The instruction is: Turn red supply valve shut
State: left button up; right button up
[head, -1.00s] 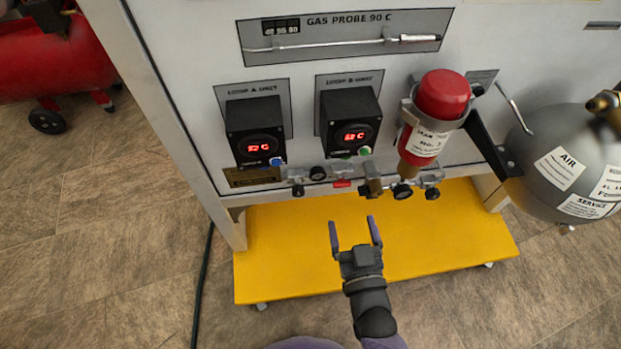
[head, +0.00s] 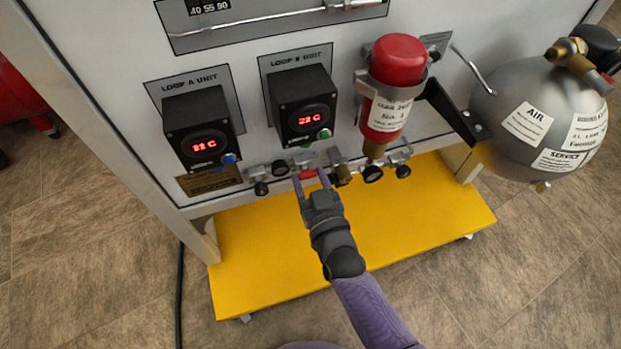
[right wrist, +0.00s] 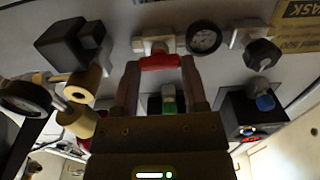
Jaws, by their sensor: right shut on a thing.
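The red supply valve handle (head: 307,174) sits in the row of fittings along the panel's lower edge, below the right-hand loop unit. In the right wrist view the red handle (right wrist: 160,62) lies crosswise between the two fingertips, on a pale metal valve body (right wrist: 153,45). My right gripper (head: 311,180) reaches it from the front, and in the right wrist view the gripper (right wrist: 160,66) is shut on the handle's ends. My left gripper is not in view.
Gauges and black knobs (head: 261,188) flank the handle closely. The red cylinder (head: 397,75) and grey air tank (head: 540,115) stand to the right. A yellow shelf (head: 420,215) lies below.

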grip_shut()
jog(key=m, duration=0.7)
jog(key=shift+d+f+m, duration=0.1)
jog(key=shift+d+m, duration=0.05)
jog(key=shift+m, duration=0.15)
jog(key=m, duration=0.5)
jog(key=shift+f+b, duration=0.15)
jog(key=shift+b, duration=0.25)
jog(key=shift+m+b, duration=0.55)
jog(key=shift+m, duration=2.15)
